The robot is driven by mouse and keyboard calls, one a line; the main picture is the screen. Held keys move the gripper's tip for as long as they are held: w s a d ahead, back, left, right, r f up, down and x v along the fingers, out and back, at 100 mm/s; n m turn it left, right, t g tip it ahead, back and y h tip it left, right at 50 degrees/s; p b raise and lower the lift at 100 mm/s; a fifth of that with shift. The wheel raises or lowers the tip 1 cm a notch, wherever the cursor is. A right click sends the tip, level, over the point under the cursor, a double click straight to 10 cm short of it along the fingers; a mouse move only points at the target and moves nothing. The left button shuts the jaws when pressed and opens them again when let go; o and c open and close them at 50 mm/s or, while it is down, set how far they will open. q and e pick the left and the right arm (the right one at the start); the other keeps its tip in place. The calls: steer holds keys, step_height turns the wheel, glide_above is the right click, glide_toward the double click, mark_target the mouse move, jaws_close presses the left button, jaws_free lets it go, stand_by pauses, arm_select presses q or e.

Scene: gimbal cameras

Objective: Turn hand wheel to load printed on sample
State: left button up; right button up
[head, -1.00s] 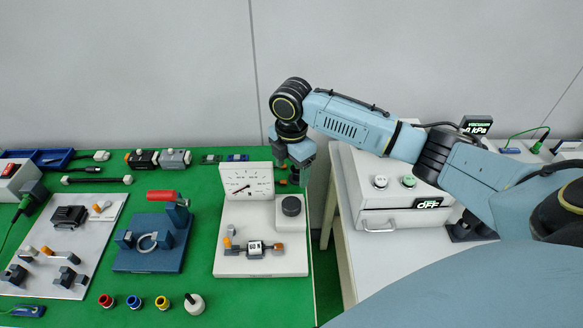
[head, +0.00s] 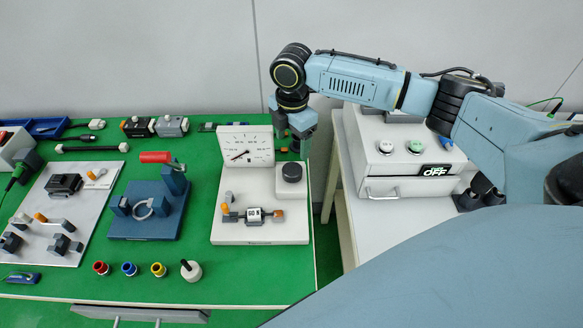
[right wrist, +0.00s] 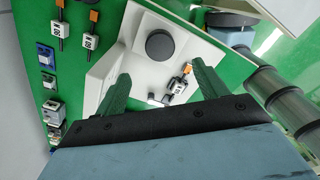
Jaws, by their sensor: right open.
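The hand wheel is a black round knob (head: 291,173) on the right of a white tester (head: 262,233) on the green table. It also shows in the right wrist view (right wrist: 160,45). Behind it stands a dial (head: 246,147) with its needle at the lower left. The sample (head: 254,215) lies between orange-ended clamps and carries a white label with print ending in N; the number is too small to read surely. My right gripper (head: 304,150) points down behind the knob, open and empty, not touching it. In the wrist view its fingers (right wrist: 163,88) are spread beside the knob.
A blue clamp fixture (head: 150,222) with a red handle stands left of the tester. Several coloured caps (head: 129,269) lie in front. A white box (head: 410,165) with buttons and an OFF display stands on a separate table at right, across a gap.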

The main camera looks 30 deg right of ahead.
mark_target(292, 169)
step_height(292, 169, down, 10)
steer(key=shift+f+b, duration=0.2)
steer(key=shift+b, duration=0.2)
steer(key=c, duration=1)
